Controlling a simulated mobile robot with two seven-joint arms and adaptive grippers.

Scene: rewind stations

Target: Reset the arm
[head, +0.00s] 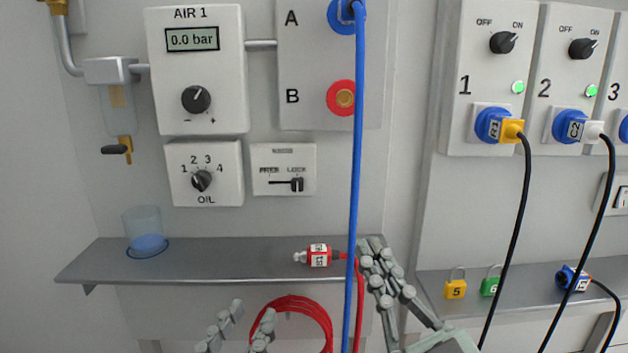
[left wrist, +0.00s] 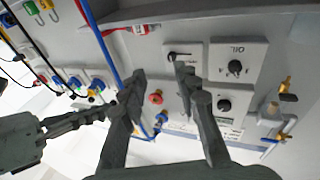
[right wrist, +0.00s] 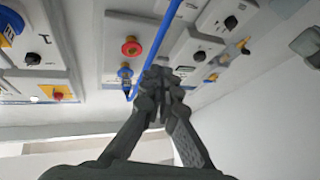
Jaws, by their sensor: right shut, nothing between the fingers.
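My left gripper (head: 240,325) is low in the head view, below the shelf, with its fingers apart and nothing between them. In the left wrist view its open fingers (left wrist: 160,90) show the upside-down wall panels beyond. My right gripper (head: 374,252) is at the right end of the left shelf, just right of the blue hose. In the right wrist view its fingertips (right wrist: 164,82) are together and empty. A red plug (head: 319,256) lies on the shelf to the left of the right gripper, apart from it.
The blue hose (head: 354,190) hangs from port A past the shelf. A red hose coil (head: 300,308) hangs beside the left gripper. The grey shelf (head: 220,265) holds a clear cup (head: 143,225). Black cables (head: 518,210) hang at right, near padlocks (head: 456,290) on another shelf.

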